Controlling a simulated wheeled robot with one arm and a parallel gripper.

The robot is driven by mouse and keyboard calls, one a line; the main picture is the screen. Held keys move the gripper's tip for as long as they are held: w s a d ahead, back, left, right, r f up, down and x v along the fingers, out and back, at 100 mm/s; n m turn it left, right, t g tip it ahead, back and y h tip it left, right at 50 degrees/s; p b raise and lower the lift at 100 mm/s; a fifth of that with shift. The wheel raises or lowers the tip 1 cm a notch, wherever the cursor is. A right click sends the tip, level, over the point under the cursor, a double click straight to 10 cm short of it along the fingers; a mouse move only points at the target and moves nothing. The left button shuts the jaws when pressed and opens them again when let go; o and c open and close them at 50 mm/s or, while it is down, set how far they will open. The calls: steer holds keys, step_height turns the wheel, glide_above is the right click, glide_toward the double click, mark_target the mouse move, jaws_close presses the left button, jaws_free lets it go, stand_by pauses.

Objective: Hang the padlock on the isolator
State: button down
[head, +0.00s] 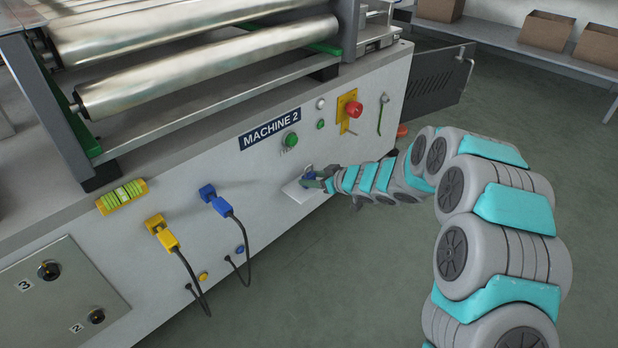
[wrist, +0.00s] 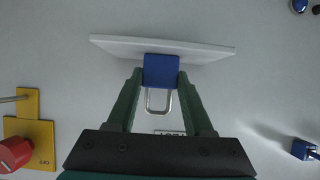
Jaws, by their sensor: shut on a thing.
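The blue padlock (wrist: 161,70) with its silver shackle is between the two green fingers of my gripper (wrist: 160,80) in the wrist view. The fingers are shut on its body, and the shackle points towards the palm. It is at the white ledge (wrist: 110,44); I cannot tell whether it touches it. In the head view my gripper (head: 318,181) is at this ledge (head: 296,192), low on the machine front. The isolator (head: 354,109), a red knob on a yellow plate, is above and to the right. Its plate, marked OFF, also shows in the wrist view (wrist: 40,140).
Blue (head: 207,193) and yellow (head: 155,225) plugs with hanging cables are left of the ledge. A green button (head: 290,140) and the MACHINE 2 sign (head: 269,129) sit above it. A dark open door (head: 440,80) stands beyond the isolator. Open floor lies right of the machine.

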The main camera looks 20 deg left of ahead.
steer(key=shift+r+p, duration=2.55)
steer(key=shift+p, duration=0.15)
steer(key=shift+d, duration=0.1)
